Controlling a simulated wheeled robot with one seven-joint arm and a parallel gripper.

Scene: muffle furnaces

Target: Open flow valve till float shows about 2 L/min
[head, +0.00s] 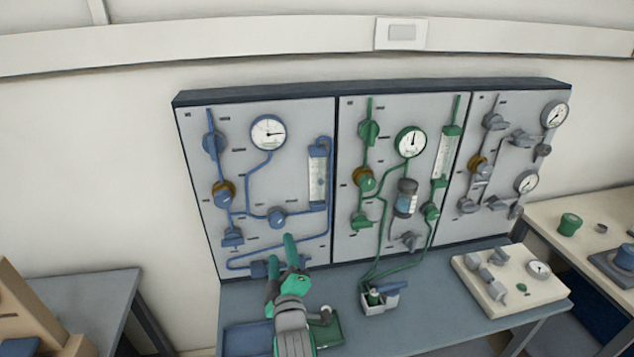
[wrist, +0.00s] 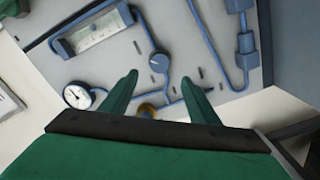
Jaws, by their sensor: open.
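The blue flowmeter tube (head: 318,175) stands on the right of the left panel; it also shows in the wrist view (wrist: 92,31). Its float is too small to read. A round blue valve knob (head: 277,217) with a white mark sits left of and below the tube. In the wrist view this knob (wrist: 159,62) lies ahead of my fingers, roughly between their tips. My gripper (head: 281,250) is open and empty, below the knob in the head view. Its green fingers also show in the wrist view (wrist: 159,80), and they seem apart from the knob.
A blue-piped gauge (head: 268,133) and a brass-collared regulator (head: 223,194) sit on the same panel. A green-piped panel (head: 357,105) and a grey-piped panel (head: 525,170) stand to the right. The bench (head: 420,310) below holds a cream valve block (head: 505,297).

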